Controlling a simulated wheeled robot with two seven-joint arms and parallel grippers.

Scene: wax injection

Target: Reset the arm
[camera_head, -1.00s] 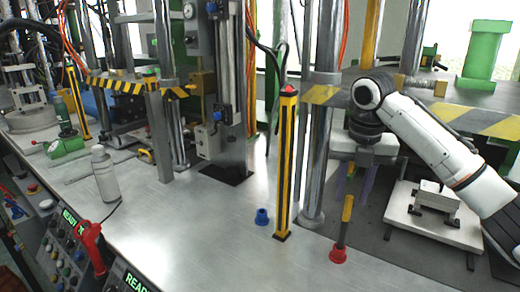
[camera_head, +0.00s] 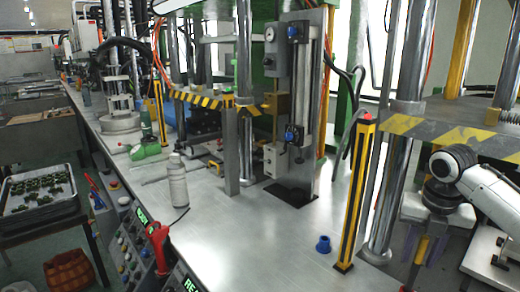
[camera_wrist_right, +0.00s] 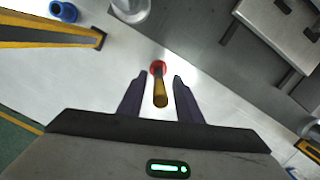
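My right gripper (camera_head: 420,240) is at the right edge area of the head view, pointing down over the bench. In the right wrist view its two dark fingers (camera_wrist_right: 158,82) are spread apart. A tool with a yellow handle and a red base (camera_wrist_right: 160,92) shows between them, with gaps on both sides. My left gripper is in neither view.
A yellow-black post (camera_head: 356,197) stands left of my right gripper, with a blue cup (camera_head: 323,244) beside it. A white bottle (camera_head: 177,182) stands farther left. The middle of the metal bench is clear.

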